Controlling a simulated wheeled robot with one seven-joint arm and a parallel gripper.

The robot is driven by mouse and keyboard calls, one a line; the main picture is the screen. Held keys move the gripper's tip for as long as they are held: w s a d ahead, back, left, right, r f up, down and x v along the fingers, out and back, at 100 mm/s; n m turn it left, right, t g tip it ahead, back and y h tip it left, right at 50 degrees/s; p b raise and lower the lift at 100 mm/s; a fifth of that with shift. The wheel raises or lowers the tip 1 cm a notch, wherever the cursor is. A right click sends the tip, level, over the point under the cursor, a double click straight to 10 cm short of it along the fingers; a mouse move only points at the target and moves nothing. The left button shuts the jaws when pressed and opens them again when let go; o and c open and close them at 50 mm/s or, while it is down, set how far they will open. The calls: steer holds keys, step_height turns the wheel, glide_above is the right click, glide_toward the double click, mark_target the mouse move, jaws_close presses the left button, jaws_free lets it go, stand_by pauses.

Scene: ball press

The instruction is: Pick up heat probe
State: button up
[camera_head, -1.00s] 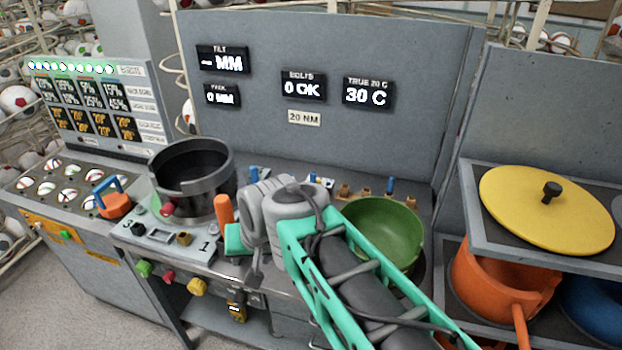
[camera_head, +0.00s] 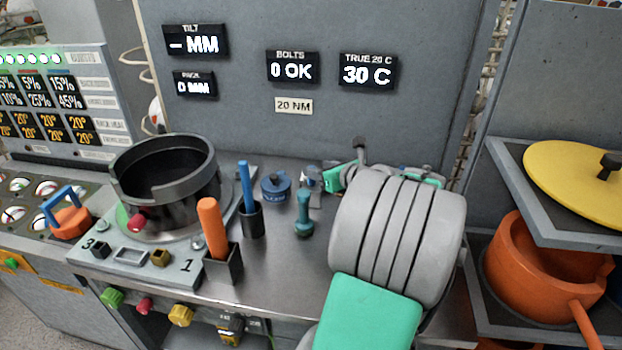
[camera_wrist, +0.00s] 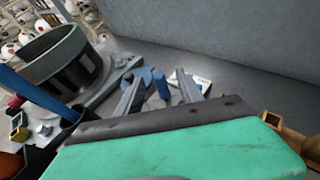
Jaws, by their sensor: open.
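My gripper (camera_wrist: 160,76) is open in the wrist view, its two grey fingers apart. A short upright blue piece (camera_wrist: 161,86) shows between the fingers, with a blue disc (camera_wrist: 138,75) beside it. I cannot tell whether the fingers touch the blue piece. No label marks the heat probe, so I cannot say for sure which piece it is. In the head view my thick grey wrist hides most of the gripper. The blue round piece (camera_head: 276,187), a teal piece (camera_head: 304,215) and a blue rod (camera_head: 247,186) in a black cup stand left of my wrist.
An orange handle (camera_head: 212,228) stands in a grey holder at the bench front. A dark open ring (camera_head: 165,180) sits further left. A grey panel (camera_head: 330,120) with displays rises behind. An orange pot (camera_head: 540,265) and yellow lid (camera_head: 580,185) are on shelves at the right.

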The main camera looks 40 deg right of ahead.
mark_target(311, 166)
steer(key=x, duration=0.4)
steer(key=shift+a, duration=0.15)
steer(key=shift+s, duration=0.15)
jaws_close()
